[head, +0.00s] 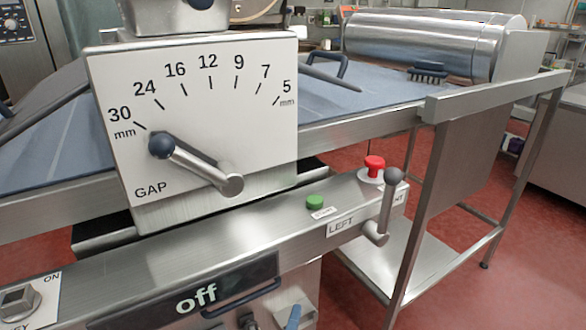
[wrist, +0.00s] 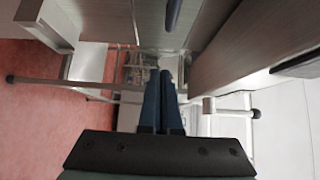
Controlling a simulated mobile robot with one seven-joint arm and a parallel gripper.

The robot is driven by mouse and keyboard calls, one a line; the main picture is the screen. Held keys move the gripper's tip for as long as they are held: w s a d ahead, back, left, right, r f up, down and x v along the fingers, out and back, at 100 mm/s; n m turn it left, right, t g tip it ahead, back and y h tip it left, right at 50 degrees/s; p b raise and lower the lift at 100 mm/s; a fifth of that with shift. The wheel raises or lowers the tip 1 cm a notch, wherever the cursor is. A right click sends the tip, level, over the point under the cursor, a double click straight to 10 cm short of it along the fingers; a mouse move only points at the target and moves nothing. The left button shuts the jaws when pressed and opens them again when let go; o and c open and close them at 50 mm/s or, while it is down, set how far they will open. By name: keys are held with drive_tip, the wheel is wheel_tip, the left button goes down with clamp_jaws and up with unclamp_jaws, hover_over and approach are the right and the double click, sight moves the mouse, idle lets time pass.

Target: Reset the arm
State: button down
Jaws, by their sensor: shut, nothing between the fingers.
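My gripper (wrist: 164,74) shows in the wrist view as two dark blue fingers lying side by side, shut and empty. It points along open space between steel parts of the machine and does not appear to touch anything. I cannot make out my gripper with certainty in the head view. The steel machine there has a gap dial plate (head: 190,125) with a lever (head: 200,165) whose dark knob sits near the 30 mark.
A red button (head: 375,163), a green button (head: 314,202) and a ball-ended lever (head: 386,205) are on the machine's front rail. A black "off" panel (head: 196,297) sits below. In the wrist view, steel walls flank the fingers; red floor (wrist: 40,110) is open at left.

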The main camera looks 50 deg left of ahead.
drive_tip(key=shift+s+d, duration=0.5)
drive_tip(key=shift+s, duration=0.05)
drive_tip(key=w+d+r+n+t, duration=0.2)
drive_tip(key=w+d+r+n, duration=0.15)
drive_tip(key=r, duration=0.75)
drive_tip(key=w+d+r+n+t+h, duration=0.1)
drive_tip(key=w+d+r+n+t, duration=0.3)
drive_tip(key=r, duration=0.7)
drive_tip(key=w+d+r+n+t, duration=0.1)
drive_tip(key=w+d+r, duration=0.4)
drive_tip(key=r, duration=0.6)
drive_tip(key=s+d+r+n+t+h, duration=0.1)
drive_tip(key=s+d+r+t+h, duration=0.35)
drive_tip(key=d+r, duration=0.6)
drive_tip(key=s+d+r+t+h, duration=0.2)
drive_tip(key=s+d+r+h, duration=0.4)
drive_tip(key=d+r, duration=0.5)
wheel_tip(320, 180, up, 20)
drive_tip(key=w+a+p, duration=0.2)
drive_tip(key=p, duration=1.7)
drive_tip(key=shift+p, duration=0.3)
drive_tip(key=shift+w+f+n, duration=0.1)
drive_tip(key=shift+n, duration=0.15)
